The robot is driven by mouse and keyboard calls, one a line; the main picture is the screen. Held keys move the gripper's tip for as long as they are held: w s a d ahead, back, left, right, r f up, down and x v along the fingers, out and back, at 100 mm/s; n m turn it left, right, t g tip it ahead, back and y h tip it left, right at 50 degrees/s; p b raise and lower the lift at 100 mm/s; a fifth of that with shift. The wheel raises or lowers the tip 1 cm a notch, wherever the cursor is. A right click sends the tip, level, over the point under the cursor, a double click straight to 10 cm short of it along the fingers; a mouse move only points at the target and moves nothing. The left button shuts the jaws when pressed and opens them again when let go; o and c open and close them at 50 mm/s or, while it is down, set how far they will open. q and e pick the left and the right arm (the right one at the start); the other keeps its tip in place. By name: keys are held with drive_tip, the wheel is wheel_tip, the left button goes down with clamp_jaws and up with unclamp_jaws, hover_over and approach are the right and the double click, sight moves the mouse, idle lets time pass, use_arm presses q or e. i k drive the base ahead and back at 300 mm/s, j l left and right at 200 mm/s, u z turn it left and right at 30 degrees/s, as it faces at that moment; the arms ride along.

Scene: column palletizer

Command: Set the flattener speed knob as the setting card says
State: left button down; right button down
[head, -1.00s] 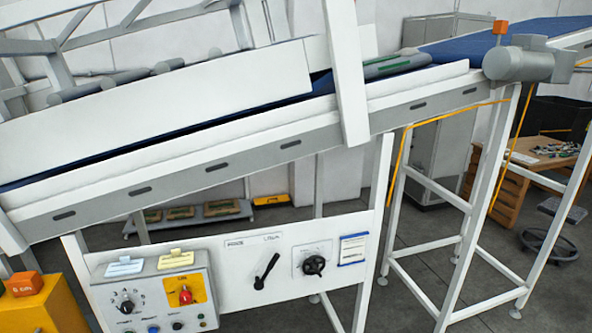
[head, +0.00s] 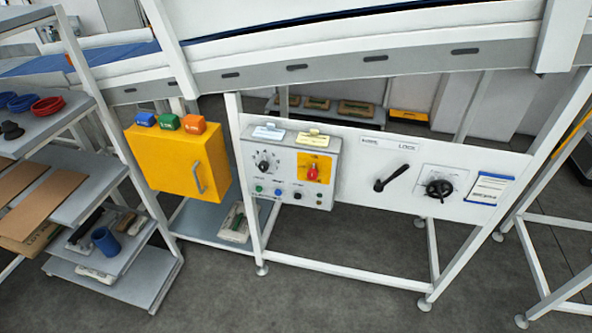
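A black knob (head: 439,188) with a dial scale around it sits on the right part of the white panel (head: 350,160) under the conveyor. A white card with a blue border (head: 489,188) is fixed just right of it; its text is too small to read. A second black knob (head: 265,160) sits on the grey control box (head: 290,190) to the left, under a pale blue tag (head: 268,133). A pale yellow tag (head: 306,138) stands beside that one. I cannot tell which knob is the flattener speed knob. Neither gripper shows in the head view.
A black lever (head: 392,177) is between the box and the right knob. A red knob on yellow (head: 312,173) is on the box. A yellow cabinet (head: 180,160) and a shelf rack (head: 75,185) stand left. The floor (head: 340,285) in front is clear.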

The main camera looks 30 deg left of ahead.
sight(264, 165)
drive_tip(key=u, duration=1.3)
